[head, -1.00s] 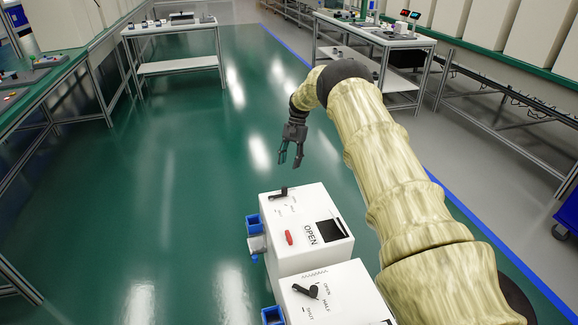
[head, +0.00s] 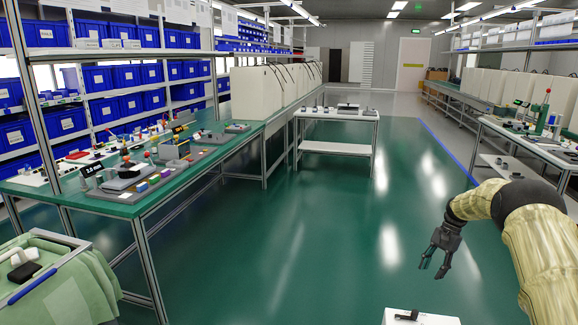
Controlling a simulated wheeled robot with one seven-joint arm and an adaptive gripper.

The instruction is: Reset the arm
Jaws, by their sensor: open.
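My gripper (head: 435,265) is dark grey and hangs at the end of my cream, cloth-covered arm at the right of the head view. Its two fingers point down and are spread apart, with nothing between them. It is in the air above the green floor, up and to the right of a white cabinet (head: 425,319). Only the top edge of that cabinet shows at the bottom of the picture, with a dark handle on it. The gripper looks apart from the cabinet.
A green workbench (head: 215,150) with small parts stands at the left, before shelves of blue bins (head: 125,75). A white table (head: 338,115) stands at the back, another bench (head: 530,145) at the right. A green-covered cart (head: 60,290) is at lower left. The middle floor is clear.

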